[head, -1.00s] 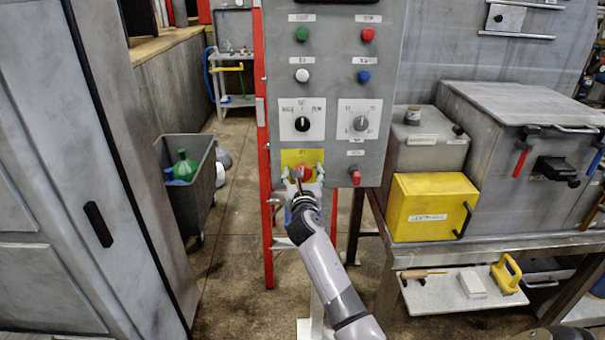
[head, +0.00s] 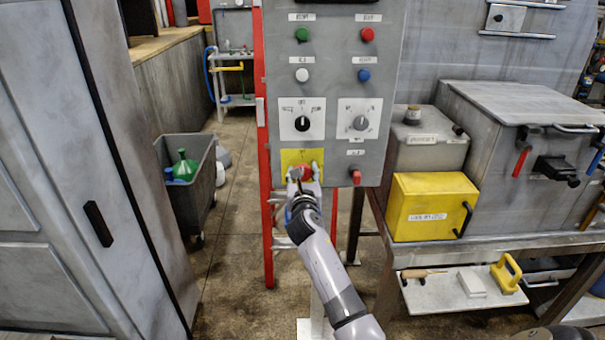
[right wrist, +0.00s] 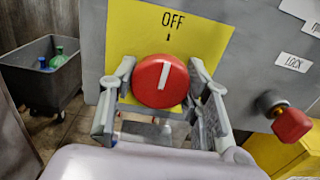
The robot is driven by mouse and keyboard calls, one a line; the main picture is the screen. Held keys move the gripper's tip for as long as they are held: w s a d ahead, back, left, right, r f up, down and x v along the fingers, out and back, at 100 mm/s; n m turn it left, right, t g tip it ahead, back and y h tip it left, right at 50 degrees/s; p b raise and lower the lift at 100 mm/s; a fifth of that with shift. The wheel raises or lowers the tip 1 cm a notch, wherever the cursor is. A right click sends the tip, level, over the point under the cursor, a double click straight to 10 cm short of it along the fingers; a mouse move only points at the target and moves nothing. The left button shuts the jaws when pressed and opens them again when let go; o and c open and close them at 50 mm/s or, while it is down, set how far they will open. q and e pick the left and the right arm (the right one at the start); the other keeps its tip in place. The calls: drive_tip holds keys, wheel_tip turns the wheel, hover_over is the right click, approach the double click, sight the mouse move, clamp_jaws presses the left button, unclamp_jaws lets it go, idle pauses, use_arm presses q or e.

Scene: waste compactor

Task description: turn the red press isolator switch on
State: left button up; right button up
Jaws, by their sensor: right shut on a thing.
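The red isolator switch (head: 306,173) is a round knob on a yellow plate (head: 291,156), low on the grey control panel. In the right wrist view the red knob (right wrist: 154,89) has a white line pointing up to the OFF mark on the yellow plate (right wrist: 206,38). My right gripper (head: 304,176) is at the knob, shut on it. In the right wrist view its fingers (right wrist: 160,76) stand left and right of the knob. The knob's lower part and the plate's lower area are partly hidden by my gripper. My left gripper is not in view.
A small red lock knob (head: 355,176) sticks out just right of the switch. Selector dials (head: 303,124) and coloured buttons are above. A yellow box (head: 430,207) stands on the bench at right. A grey bin (head: 187,199) is at left, with open floor between.

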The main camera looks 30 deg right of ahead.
drive_tip(key=shift+m, duration=0.4)
drive_tip(key=m, duration=0.3)
drive_tip(key=shift+f+m+b, duration=0.1)
drive_tip(key=shift+m+b, duration=0.2)
drive_tip(key=m+b, duration=0.1)
drive_tip(key=m, duration=0.3)
drive_tip(key=shift+m, duration=0.3)
drive_tip(key=m+b, duration=0.1)
drive_tip(key=m, duration=0.3)
drive_tip(key=shift+m+b, duration=0.3)
drive_tip(key=m+b, duration=0.1)
drive_tip(key=m, duration=0.3)
drive_tip(key=shift+m, duration=0.4)
drive_tip(key=o, duration=1.2)
